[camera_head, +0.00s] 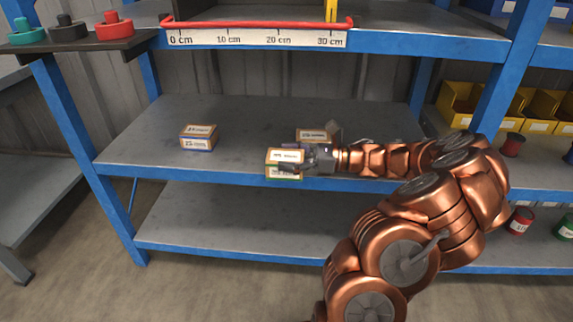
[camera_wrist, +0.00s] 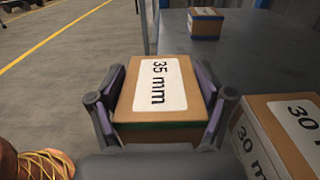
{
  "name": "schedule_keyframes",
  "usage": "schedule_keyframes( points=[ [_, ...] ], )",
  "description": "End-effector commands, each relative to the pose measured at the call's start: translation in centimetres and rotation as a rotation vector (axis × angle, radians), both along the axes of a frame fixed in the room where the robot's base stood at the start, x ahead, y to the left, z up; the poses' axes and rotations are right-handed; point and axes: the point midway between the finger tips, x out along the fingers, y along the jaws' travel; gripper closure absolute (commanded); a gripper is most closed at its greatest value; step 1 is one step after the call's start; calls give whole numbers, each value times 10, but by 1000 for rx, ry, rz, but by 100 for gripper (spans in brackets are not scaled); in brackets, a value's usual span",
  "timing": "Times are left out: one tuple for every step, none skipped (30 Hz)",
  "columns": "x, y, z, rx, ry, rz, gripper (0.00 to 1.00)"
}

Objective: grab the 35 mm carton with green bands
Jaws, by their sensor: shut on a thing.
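The 35 mm carton with a green band (camera_wrist: 158,92) sits between the two fingers of my gripper (camera_wrist: 162,100) in the wrist view, its white label facing the camera. My gripper is shut on it, one finger against each side. In the head view the carton (camera_head: 284,172) is at the front edge of the middle shelf, with my gripper (camera_head: 308,160) reaching it from the right. A green line shows along its lower edge. I cannot tell whether its underside touches the shelf.
A carton with blue bands (camera_head: 198,138) stands on the middle shelf (camera_head: 235,165) to the left. A 30 mm carton (camera_wrist: 285,135) is close on the right in the wrist view; behind my gripper a carton (camera_head: 313,134) shows in the head view. Shelf between the cartons is bare.

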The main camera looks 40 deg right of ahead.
Motion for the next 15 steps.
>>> schedule_keyframes(
  points=[
    [0, 0, 0, 0, 0, 0, 50],
    [0, 0, 0, 0, 0, 0, 53],
    [0, 0, 0, 0, 0, 0, 57],
    [0, 0, 0, 0, 0, 0, 60],
    [0, 0, 0, 0, 0, 0, 64],
    [0, 0, 0, 0, 0, 0, 67],
    [0, 0, 0, 0, 0, 0, 67],
    [0, 0, 0, 0, 0, 0, 67],
    [0, 0, 0, 0, 0, 0, 67],
    [0, 0, 0, 0, 0, 0, 68],
    [0, 0, 0, 0, 0, 0, 68],
    [0, 0, 0, 0, 0, 0, 68],
    [0, 0, 1, 0, 0, 0, 68],
    [0, 0, 2, 0, 0, 0, 68],
    [0, 0, 4, 0, 0, 0, 68]
  ],
)
